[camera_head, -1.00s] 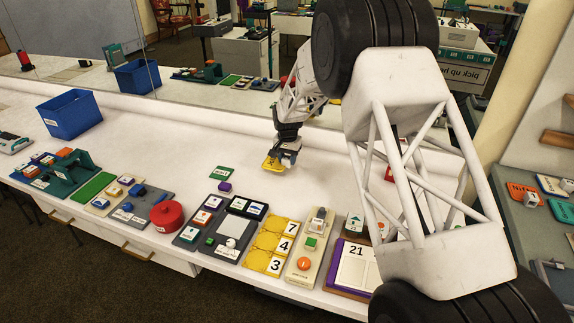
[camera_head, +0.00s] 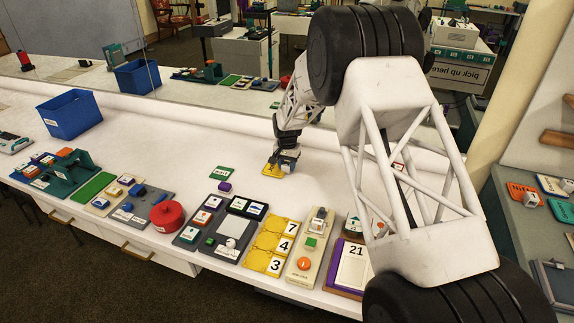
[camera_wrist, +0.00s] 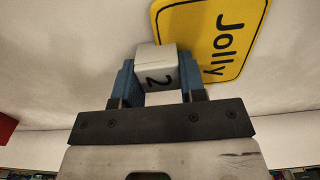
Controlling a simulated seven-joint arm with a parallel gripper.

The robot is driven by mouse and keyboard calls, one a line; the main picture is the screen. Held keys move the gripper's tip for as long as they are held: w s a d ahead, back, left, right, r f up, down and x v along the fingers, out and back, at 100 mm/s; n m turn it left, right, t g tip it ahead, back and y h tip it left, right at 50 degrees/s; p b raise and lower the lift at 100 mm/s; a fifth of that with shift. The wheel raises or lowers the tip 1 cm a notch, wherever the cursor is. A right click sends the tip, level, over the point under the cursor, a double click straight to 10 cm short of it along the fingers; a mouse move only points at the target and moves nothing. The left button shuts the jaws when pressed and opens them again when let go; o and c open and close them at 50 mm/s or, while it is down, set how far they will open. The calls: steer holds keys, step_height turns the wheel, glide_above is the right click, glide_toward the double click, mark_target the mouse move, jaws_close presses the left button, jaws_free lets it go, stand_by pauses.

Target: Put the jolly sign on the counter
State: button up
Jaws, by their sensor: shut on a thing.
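The yellow Jolly sign (camera_head: 273,169), with black lettering and a black border, is at the white counter (camera_head: 305,198), behind the row of props. It fills the upper right of the wrist view (camera_wrist: 212,38). My gripper (camera_head: 286,160) is at the sign's right end. In the wrist view its blue fingers (camera_wrist: 157,85) are shut on a pale block marked 2 (camera_wrist: 157,72) at the sign's edge. The block looks like the sign's handle. The sign looks flat and very low over the counter or touching it; I cannot tell which.
Green (camera_head: 222,173) and purple (camera_head: 224,187) pieces lie left of the sign. A yellow number board (camera_head: 262,243) and other props line the front edge. A blue bin (camera_head: 70,115) stands at the back left. A mirror runs behind.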

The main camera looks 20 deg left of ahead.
steer(key=shift+f, duration=0.15)
steer(key=o, duration=0.9)
step_height(320, 180, up, 12)
steer(key=shift+r, duration=0.2)
stand_by(0.7)
